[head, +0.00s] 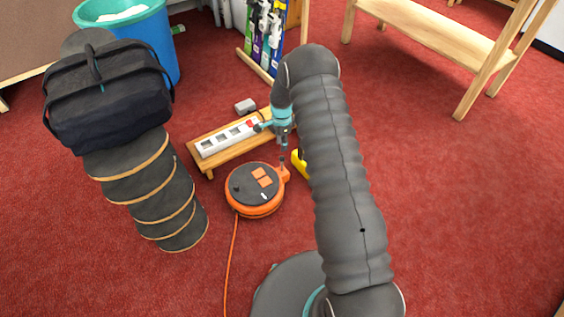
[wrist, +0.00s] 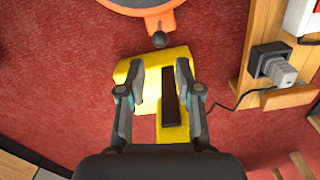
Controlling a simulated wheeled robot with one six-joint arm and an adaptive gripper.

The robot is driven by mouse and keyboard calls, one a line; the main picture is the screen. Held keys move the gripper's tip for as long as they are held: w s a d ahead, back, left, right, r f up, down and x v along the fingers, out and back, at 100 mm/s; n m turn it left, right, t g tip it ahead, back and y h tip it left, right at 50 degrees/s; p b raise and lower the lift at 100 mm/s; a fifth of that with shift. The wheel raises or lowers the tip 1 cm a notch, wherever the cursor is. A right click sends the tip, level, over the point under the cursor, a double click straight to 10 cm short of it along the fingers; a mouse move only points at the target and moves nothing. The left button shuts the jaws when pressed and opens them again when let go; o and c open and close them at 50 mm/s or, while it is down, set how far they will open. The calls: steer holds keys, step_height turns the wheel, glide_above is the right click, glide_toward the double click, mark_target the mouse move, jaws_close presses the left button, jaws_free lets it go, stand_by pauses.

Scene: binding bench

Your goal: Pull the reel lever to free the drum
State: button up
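The cable reel (head: 254,191) lies flat on the red carpet, with an orange rim and a dark top bearing two orange squares. Its orange edge (wrist: 140,3) shows at the top of the wrist view. An orange bracket sticks out of its side, and a dark round lever knob (wrist: 159,40) shows at the bracket's end. My gripper (wrist: 158,84) is open and empty, pointing down beside the reel. The knob is just beyond my fingertips in the wrist view, not between them. In the head view my gripper (head: 283,162) partly hides the bracket area.
A yellow object (wrist: 146,78) with a dark bar lies under my gripper. A low wooden bench (head: 205,165) with a white power strip (head: 226,137) stands behind the reel. A dark bag (head: 108,100) on a banded column stands left.

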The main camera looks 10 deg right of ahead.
mark_target(282, 158)
step_height(282, 158, down, 13)
steer(key=shift+r, duration=0.2)
steer(key=shift+c, duration=0.2)
jaws_close()
